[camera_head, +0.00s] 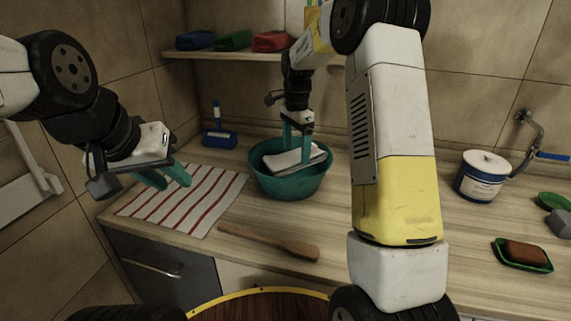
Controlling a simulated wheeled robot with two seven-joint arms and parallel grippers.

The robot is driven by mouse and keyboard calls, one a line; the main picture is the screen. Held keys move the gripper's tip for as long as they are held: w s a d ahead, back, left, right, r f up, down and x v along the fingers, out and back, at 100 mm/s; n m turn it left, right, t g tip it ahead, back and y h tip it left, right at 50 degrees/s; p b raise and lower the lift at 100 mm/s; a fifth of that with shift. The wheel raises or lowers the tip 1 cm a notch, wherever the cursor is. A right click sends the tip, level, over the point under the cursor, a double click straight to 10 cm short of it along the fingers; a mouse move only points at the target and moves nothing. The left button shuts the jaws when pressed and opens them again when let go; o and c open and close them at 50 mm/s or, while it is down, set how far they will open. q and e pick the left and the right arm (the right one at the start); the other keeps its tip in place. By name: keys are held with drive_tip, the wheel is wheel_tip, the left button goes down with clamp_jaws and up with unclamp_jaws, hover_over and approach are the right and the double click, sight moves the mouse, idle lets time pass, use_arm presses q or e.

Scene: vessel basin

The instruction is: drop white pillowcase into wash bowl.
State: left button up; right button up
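The white pillowcase (282,160) is a folded white pad inside the mouth of the teal wash bowl (288,187), slightly tilted, near rim height. The bowl stands upright on the wooden counter. My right gripper (300,158) points down into the bowl, its teal fingers at the pillowcase. Whether they still press on the cloth or are apart from it is hard to tell, as the tips are partly hidden. My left gripper (168,180) is open and empty above the striped towel, left of the bowl.
A red-striped towel (205,190) lies left of the bowl, a wooden spoon (270,242) in front. A blue brush (219,139) stands behind. A white-and-blue tin (482,177) and a soap dish (522,256) are at right. A shelf (215,54) with folded cloths hangs above.

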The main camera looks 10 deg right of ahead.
drive_tip(key=shift+o, duration=0.9)
wheel_tip(320, 180, up, 8)
drive_tip(key=shift+f, duration=0.25)
drive_tip(key=shift+s+r, duration=0.1)
drive_tip(key=shift+r, duration=0.15)
drive_tip(key=s+d+r+n+t+y, duration=0.15)
drive_tip(key=s+r+n, duration=0.25)
drive_tip(key=s, duration=0.4)
drive_tip(key=s+r+n+t, duration=0.2)
drive_tip(key=s+r+n, duration=0.15)
drive_tip(key=s, duration=0.45)
drive_tip(key=s+f+n+t, duration=0.2)
drive_tip(key=s+n, duration=0.4)
drive_tip(key=s, duration=0.8)
drive_tip(key=shift+s+f+n+t+y, duration=0.35)
drive_tip(key=shift+f, duration=0.2)
drive_tip(key=shift+a, duration=0.1)
